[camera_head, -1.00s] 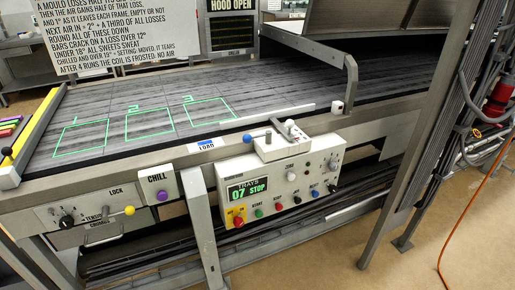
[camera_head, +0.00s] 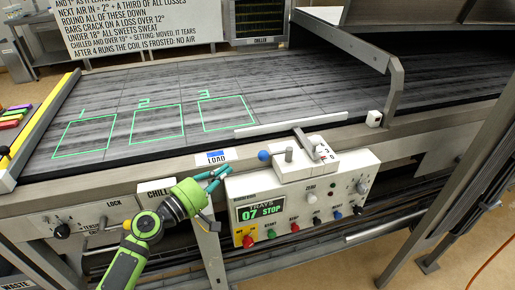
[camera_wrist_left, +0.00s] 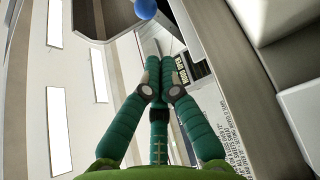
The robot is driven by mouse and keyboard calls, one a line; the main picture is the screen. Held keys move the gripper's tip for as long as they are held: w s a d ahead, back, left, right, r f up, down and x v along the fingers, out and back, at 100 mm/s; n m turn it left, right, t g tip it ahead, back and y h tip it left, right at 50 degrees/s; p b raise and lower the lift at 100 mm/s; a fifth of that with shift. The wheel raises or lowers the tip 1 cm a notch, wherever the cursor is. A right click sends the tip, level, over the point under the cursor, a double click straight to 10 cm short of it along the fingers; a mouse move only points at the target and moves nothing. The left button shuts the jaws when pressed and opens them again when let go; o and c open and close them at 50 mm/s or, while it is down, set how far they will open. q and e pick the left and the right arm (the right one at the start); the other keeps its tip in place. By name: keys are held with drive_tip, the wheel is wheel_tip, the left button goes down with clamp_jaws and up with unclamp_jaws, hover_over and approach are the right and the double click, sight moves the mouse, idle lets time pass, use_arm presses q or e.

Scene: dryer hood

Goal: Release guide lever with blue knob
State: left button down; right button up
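The blue knob (camera_head: 264,156) sits at the left end of the white guide box (camera_head: 306,163), which stands on top of the control panel at the conveyor's front edge. A grey bar (camera_head: 306,143) and an upright grey post (camera_head: 289,154) are on that box. My left gripper (camera_head: 226,174) is left of and slightly below the knob, apart from it, just under the LOAD label. In the left wrist view the green fingers (camera_wrist_left: 159,62) lie close together with nothing visible between them, and the blue knob (camera_wrist_left: 145,9) shows beyond them at the top edge. My right gripper is not in view.
The control panel (camera_head: 325,192) with its display and several coloured buttons is right of my gripper. The conveyor bed (camera_head: 150,95) has three green outlined squares and is clear there. A metal hood frame (camera_head: 395,85) rises at the right. My left arm covers part of the CHILL panel.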

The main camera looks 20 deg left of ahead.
use_arm(q)
drive_tip(key=p+x, duration=0.3)
drive_tip(key=x, duration=0.6)
drive_tip(key=shift+w+r, duration=0.1)
drive_tip(key=shift+w, duration=0.3)
drive_tip(key=shift+w+d, duration=0.2)
drive_tip(key=shift+w, duration=0.15)
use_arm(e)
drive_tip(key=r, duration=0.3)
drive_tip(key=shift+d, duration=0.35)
use_arm(q)
drive_tip(key=shift+s+d, duration=0.1)
drive_tip(key=shift+s+d+n+t+y, duration=0.1)
drive_tip(key=shift+s+n+t+y, duration=0.25)
drive_tip(key=shift+y, duration=0.25)
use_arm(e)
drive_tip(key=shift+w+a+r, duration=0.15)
